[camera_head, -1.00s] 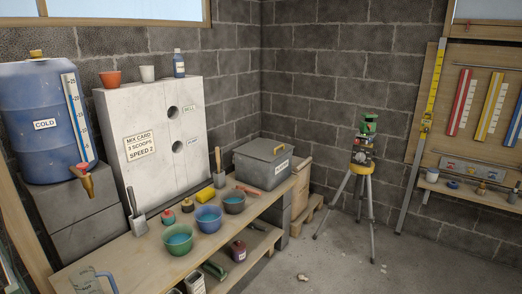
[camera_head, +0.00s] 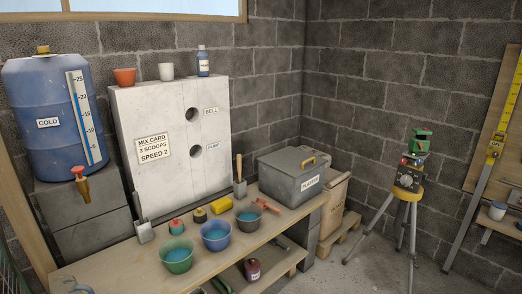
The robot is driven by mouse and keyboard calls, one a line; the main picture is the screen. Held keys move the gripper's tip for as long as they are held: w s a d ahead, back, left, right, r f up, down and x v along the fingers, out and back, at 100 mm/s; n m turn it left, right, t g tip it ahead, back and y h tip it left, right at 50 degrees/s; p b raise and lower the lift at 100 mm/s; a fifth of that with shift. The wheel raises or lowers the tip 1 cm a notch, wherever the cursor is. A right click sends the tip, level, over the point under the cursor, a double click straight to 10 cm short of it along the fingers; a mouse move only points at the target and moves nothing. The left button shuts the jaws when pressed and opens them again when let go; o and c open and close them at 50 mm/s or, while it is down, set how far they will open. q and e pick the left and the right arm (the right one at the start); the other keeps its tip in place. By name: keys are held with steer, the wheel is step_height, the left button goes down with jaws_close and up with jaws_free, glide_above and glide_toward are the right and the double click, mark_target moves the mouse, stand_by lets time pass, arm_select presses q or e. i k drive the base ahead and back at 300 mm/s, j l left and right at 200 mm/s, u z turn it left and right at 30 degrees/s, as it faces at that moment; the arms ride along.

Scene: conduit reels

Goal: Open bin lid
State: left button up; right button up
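A grey bin (camera_head: 290,187) labelled "PLASTER" stands at the right end of the wooden bench. The whole lid and the bin's front and left side are visible. Neither of my grippers shows in the head view.
The bench (camera_head: 115,268) holds green, blue and dark bowls (camera_head: 249,220) and a trowel (camera_head: 240,178) left of the bin. A white panel (camera_head: 200,165) stands behind. A tripod instrument (camera_head: 408,190) stands on the floor to the right.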

mark_target(295, 162)
steer(key=i+l+u, duration=0.15)
steer(key=l, duration=0.3)
steer(key=i+l+u, duration=0.15)
steer(key=l, duration=0.35)
steer(key=i+l+u, duration=0.15)
steer(key=l, duration=0.4)
steer(key=i+l+u, duration=0.15)
steer(key=l, duration=0.35)
steer(key=i+l+u, duration=0.15)
steer(key=l, duration=0.4)
steer(key=i+l+u, duration=0.15)
steer(key=l, duration=0.4)
